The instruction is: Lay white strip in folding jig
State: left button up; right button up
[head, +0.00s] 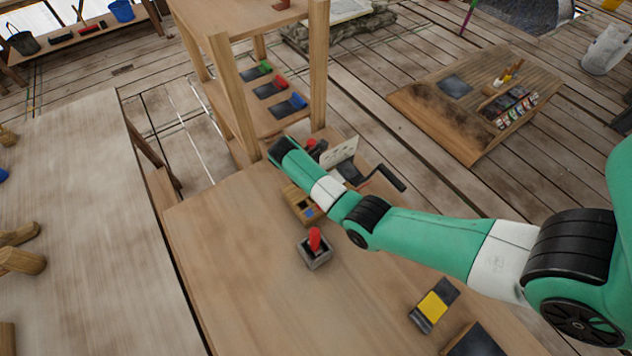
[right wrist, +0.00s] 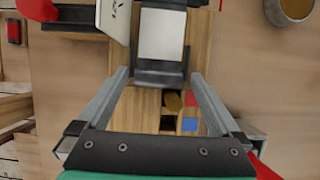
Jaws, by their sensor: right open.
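In the right wrist view a white strip (right wrist: 162,35) appears to lie lengthwise on the black folding jig (right wrist: 160,76), with black parts at both its ends. My right gripper (right wrist: 159,78) is open and empty; its fingers are spread to either side of the jig's near black part, apart from the strip. In the head view my right arm reaches in from the right and hides its fingers and the strip. The jig's dark lever (head: 388,177) sticks out beyond the arm. My left gripper is not in view.
A wooden compartment box (head: 297,205) sits beside the jig. A grey block with a red handle (head: 315,240) stands in front of it. An upright white panel (head: 340,152) stands behind my arm. A black-and-yellow item (head: 433,306) lies at right. The bench's left front (head: 225,265) is clear.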

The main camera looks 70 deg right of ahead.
jog(key=p+v, duration=0.6)
jog(key=v, duration=0.7)
jog(key=shift+d, duration=0.1)
